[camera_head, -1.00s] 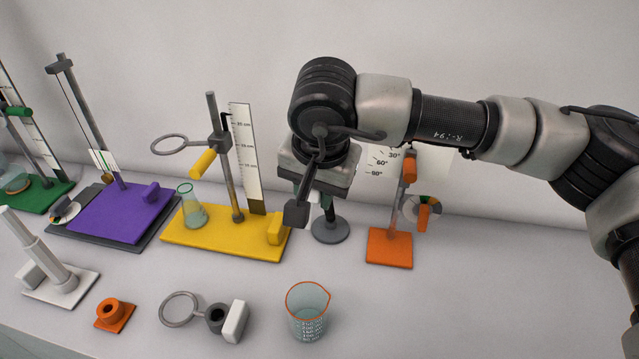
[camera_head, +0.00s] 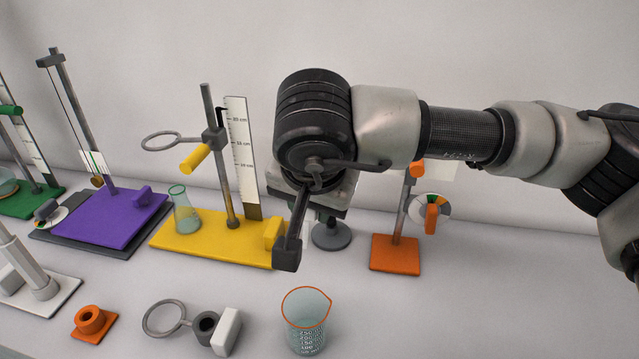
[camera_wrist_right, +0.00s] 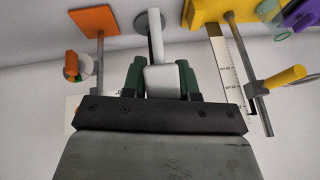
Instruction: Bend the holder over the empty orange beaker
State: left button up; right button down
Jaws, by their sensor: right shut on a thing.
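The orange-rimmed beaker (camera_head: 305,320) stands upright on the bench at the front middle. It is clear, has printed graduations and looks empty. My right gripper's green fingers (camera_wrist_right: 160,77) are closed around a white bar (camera_wrist_right: 156,45), which I take to be the holder's handle. In the head view my right wrist hides this bar and most of its stand. A grey round foot (camera_head: 332,235) shows below the wrist and also appears in the wrist view (camera_wrist_right: 149,21). The gripper is behind and above the beaker, apart from it. My left gripper is not in view.
A yellow stand (camera_head: 205,243) with ring, ruler and flask is left of the wrist. An orange stand (camera_head: 395,254) is close on the right. A loose ring clamp (camera_head: 205,327), orange socket (camera_head: 90,322) and purple stand (camera_head: 110,215) lie leftward. The front right bench is clear.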

aim_at(309, 222)
dwell(0.3)
jog(key=f+b, duration=0.1)
jog(key=b, duration=0.1)
jog(key=s+f+t+b, duration=0.1)
jog(key=b, duration=0.2)
jog(key=shift+a+f+t, duration=0.1)
jog(key=shift+t, duration=0.2)
jog(key=shift+s+f+b, duration=0.2)
jog(key=shift+b, duration=0.5)
jog(key=shift+s+t, duration=0.1)
jog(key=shift+t, duration=0.2)
